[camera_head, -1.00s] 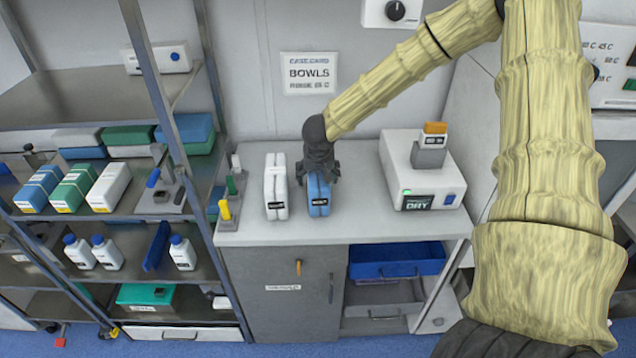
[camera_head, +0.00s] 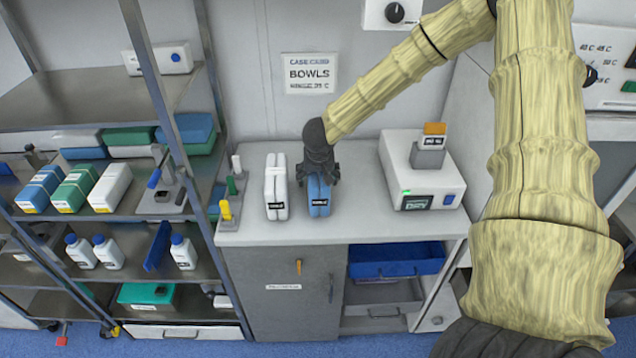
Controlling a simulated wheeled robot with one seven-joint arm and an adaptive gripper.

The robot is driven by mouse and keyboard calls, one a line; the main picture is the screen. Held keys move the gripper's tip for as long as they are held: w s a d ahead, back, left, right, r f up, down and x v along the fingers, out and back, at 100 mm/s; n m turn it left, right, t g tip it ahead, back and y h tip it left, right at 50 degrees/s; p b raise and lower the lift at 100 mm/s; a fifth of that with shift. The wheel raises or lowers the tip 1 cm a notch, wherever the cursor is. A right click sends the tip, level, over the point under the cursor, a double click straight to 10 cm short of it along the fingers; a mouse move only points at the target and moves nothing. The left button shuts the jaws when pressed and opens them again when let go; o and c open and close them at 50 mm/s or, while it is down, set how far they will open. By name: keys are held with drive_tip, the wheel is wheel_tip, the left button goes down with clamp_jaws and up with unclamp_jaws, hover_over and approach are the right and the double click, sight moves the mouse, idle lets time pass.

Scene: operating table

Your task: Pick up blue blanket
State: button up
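A folded blue blanket (camera_head: 318,198) with a dark label stands upright on the light grey counter (camera_head: 365,225), beside a similar white blanket (camera_head: 276,190). My gripper (camera_head: 319,178) is directly above the blue blanket, pointing down, with its dark fingers at the blanket's top and sides. The fingers and the wrist hide the top of the blanket. At this size I cannot tell whether the fingers press on it or only straddle it. The blanket's base appears to rest on the counter.
A white box device (camera_head: 400,160) with a small display stands to the right on the counter. Small yellow, green and white items (camera_head: 226,210) stand at the counter's left edge. A metal shelf rack (camera_head: 95,235) with boxes and bottles is at left. The counter's front right is clear.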

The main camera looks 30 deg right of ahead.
drive_tip(key=shift+c, duration=0.2)
drive_tip(key=c, duration=1)
drive_tip(key=shift+r+b, duration=0.15)
drive_tip(key=shift+b, duration=0.55)
